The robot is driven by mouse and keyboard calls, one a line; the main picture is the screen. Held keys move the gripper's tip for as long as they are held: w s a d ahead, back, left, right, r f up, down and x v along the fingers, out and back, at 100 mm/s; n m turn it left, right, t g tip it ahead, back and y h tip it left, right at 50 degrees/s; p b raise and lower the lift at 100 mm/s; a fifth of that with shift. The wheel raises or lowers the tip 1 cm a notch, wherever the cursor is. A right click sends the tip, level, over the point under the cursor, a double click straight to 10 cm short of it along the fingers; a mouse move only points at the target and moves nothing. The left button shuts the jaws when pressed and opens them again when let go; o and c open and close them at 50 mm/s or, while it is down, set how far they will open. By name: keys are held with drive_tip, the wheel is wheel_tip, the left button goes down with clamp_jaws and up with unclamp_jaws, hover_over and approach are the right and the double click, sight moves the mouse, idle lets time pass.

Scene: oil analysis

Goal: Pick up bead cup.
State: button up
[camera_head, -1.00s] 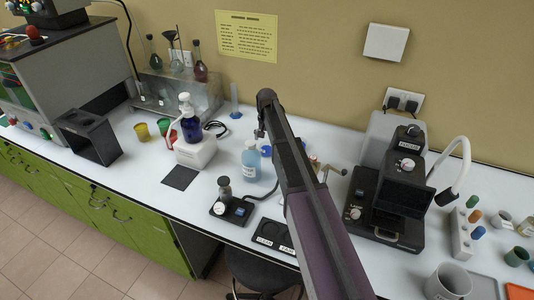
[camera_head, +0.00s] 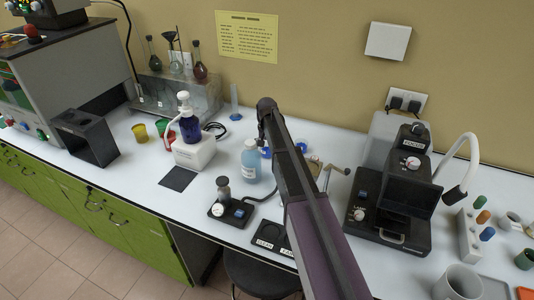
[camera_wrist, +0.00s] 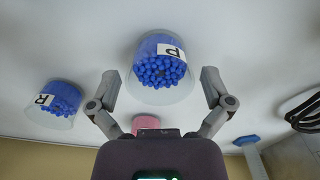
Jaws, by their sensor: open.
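A clear bead cup filled with blue beads and labelled P (camera_wrist: 162,68) is near the middle of the wrist view. A second cup of blue beads labelled R (camera_wrist: 54,104) stands to its left. My gripper (camera_wrist: 159,82) is open, with one finger on each side of the P cup in the picture and visible gaps to it. I cannot tell how far it is from the cup in depth. In the head view, blue cups show on both sides of my arm, one at left (camera_head: 265,152) and one at right (camera_head: 301,147); their labels are unreadable there.
A black microscope-like instrument (camera_head: 390,205) stands to the right.

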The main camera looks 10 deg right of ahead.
drive_tip(key=c, duration=1.1)
drive_tip(key=shift+r, duration=0.1)
wheel_tip(320, 180, up, 10)
drive_tip(key=p, duration=1)
idle(0.3)
